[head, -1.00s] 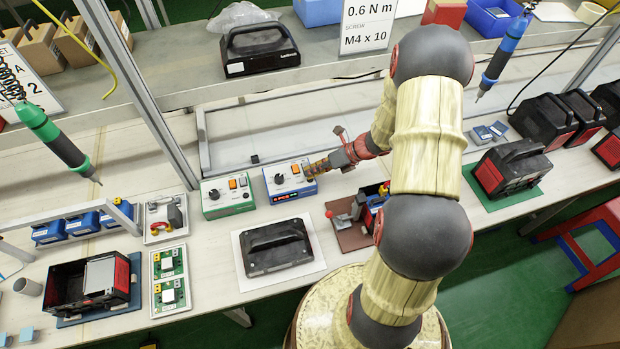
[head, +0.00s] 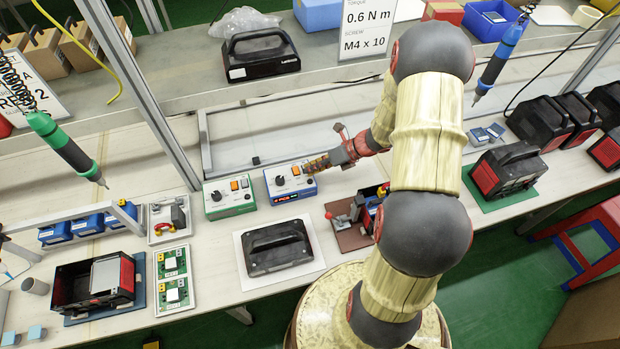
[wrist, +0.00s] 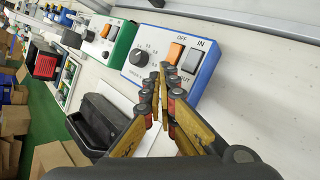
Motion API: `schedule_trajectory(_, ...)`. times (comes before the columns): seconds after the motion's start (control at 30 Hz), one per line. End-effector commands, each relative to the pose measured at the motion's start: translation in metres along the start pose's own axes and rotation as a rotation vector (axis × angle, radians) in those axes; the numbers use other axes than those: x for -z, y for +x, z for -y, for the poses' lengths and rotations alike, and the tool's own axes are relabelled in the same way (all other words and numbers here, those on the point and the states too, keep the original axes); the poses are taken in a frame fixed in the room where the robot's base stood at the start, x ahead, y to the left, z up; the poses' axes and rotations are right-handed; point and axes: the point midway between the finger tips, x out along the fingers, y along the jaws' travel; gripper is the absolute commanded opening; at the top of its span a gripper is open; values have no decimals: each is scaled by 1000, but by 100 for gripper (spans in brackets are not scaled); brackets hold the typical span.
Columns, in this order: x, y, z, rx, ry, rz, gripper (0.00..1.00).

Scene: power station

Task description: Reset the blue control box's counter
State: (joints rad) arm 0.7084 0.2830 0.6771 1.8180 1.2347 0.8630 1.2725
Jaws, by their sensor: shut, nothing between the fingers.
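The blue control box (head: 284,194) stands on the bench, left of my gripper. In the wrist view its blue-edged white top (wrist: 134,71) carries a dark round knob (wrist: 138,57), an orange switch (wrist: 175,53) marked OFF and a grey switch (wrist: 191,60) marked IN. My gripper (head: 308,166) is shut and empty, its tips at the box's right end. In the wrist view my gripper (wrist: 163,72) has its fingertips over the box's lower right part, near the OUT label. I cannot tell whether they touch it. The counter display is hidden in the wrist view.
A similar green control box (head: 229,211) stands just left of the blue one. A black case lid (head: 276,247) lies on a white mat in front. A red-handled fixture (head: 345,217) stands to the right. Bench behind the blue box is mostly clear.

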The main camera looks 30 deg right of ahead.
Motion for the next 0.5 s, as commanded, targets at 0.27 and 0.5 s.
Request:
schedule_trajectory(0.27,-16,-21,-15,0,-1,0,0)
schedule_trajectory(0.5,-20,-27,-20,0,0,0,0)
